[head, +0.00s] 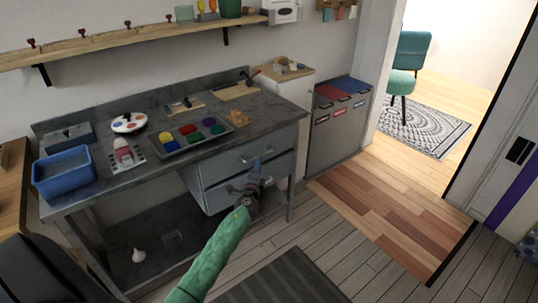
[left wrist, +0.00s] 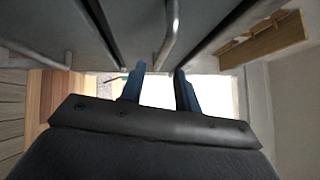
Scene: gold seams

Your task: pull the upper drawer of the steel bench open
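The grey steel bench (head: 98,185) stands against the wall. Its upper drawer (head: 225,163) looks shut, with a thin bar handle on the front. The lower drawer (head: 220,196) is just below it. My left gripper (head: 256,168) is in front of the upper drawer near its handle and hides part of the fronts. In the left wrist view, the two blue fingers of my left gripper (left wrist: 160,82) are apart. A bar handle (left wrist: 170,38) shows in line with the gap between them; I cannot tell whether they touch it. My right gripper is not in view.
A blue bin (head: 63,176), a paint tray (head: 191,139) and a palette (head: 128,122) are on the bench top. A grey sorting cabinet (head: 337,128) stands to the right. A dark mat (head: 290,280) lies on the open floor in front.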

